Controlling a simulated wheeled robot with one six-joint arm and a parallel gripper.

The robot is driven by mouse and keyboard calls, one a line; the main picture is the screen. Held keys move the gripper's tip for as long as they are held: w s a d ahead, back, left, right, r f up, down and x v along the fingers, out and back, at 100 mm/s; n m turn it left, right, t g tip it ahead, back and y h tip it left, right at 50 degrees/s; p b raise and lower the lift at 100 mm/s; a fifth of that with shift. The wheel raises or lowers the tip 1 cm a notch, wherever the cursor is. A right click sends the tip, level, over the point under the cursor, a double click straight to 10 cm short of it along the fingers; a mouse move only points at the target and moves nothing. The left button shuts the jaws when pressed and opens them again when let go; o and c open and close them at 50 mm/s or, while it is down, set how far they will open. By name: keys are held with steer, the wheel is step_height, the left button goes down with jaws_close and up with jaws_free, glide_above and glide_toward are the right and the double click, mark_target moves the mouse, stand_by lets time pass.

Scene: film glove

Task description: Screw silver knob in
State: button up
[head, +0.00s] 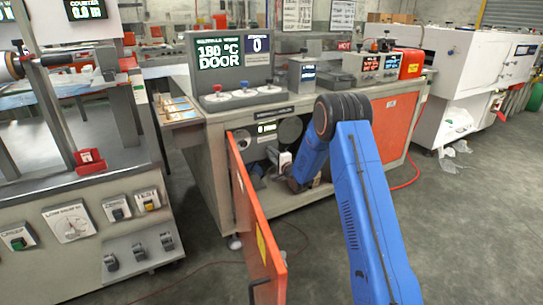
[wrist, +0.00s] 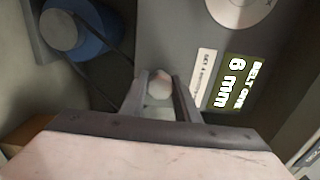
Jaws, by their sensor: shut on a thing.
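The silver knob (wrist: 158,86) is a small round, pale metal piece on the grey panel in the wrist view. My gripper (wrist: 160,82) has one finger on each side of it and is shut on it. In the head view my gripper (head: 271,157) reaches into the open compartment of the machine, and the knob cannot be made out there. A display (wrist: 237,82) right of the knob reads "BELT GAP 6 mm". How far the knob is screwed in cannot be told.
The orange door (head: 254,215) stands open left of my arm. A blue cylinder (wrist: 88,38) and a large pale disc (wrist: 238,8) lie near the knob. A display above (head: 222,52) reads "180 °C DOOR". Open floor lies to the right.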

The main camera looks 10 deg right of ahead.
steer(key=shift+d+f, duration=0.1)
steer(key=o, duration=1.1)
steer(key=shift+c, duration=0.2)
steer(key=shift+s, duration=0.1)
steer(key=v, duration=1.7)
steer(key=shift+s, duration=0.1)
